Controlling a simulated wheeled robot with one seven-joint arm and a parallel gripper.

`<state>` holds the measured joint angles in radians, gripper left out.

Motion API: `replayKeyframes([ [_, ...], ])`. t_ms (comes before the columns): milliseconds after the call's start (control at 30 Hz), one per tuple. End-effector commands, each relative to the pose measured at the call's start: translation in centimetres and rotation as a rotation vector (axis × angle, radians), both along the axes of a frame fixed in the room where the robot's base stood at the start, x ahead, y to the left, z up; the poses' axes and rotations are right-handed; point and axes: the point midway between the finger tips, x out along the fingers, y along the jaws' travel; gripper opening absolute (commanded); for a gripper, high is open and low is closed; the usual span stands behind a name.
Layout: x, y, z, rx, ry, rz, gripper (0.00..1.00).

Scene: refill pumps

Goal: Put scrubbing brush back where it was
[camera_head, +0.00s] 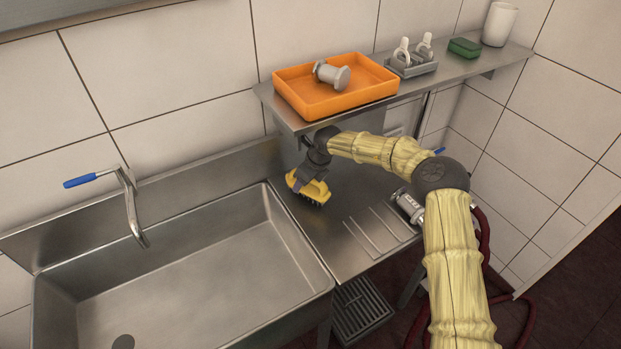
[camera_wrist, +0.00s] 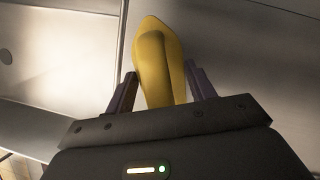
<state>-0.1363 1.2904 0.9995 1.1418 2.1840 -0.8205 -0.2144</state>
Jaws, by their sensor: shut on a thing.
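A yellow scrubbing brush (camera_head: 308,188) with dark bristles facing down is at the left part of the steel counter (camera_head: 350,205), by the sink's right rim. My gripper (camera_head: 312,176) is shut on it from above. In the wrist view the brush's yellow handle (camera_wrist: 160,65) stands between the two fingers of my gripper (camera_wrist: 160,85). The bristles are hidden there. I cannot tell whether the bristles touch the counter.
A steel sink (camera_head: 200,275) with a blue-handled tap (camera_head: 130,205) lies left. A shelf (camera_head: 460,65) above holds an orange tray (camera_head: 335,105) with a grey metal part (camera_head: 332,75), a grey holder (camera_head: 412,65), a green sponge (camera_head: 464,48) and a white cup (camera_head: 499,23). Slots mark the counter's right.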

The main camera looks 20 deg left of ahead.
Motion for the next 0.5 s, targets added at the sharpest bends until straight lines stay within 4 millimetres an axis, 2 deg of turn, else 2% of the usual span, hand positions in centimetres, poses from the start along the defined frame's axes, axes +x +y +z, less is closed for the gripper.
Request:
replayKeyframes([
  [167, 2.4, -1.1, 0.2, 0.001, 0.001, -0.005, 0.33],
  [300, 2.2, -1.0, -1.3, 0.0, -0.001, -0.001, 0.33],
  [500, 2.3, -1.0, -1.4, 0.001, -0.002, -0.002, 0.33],
])
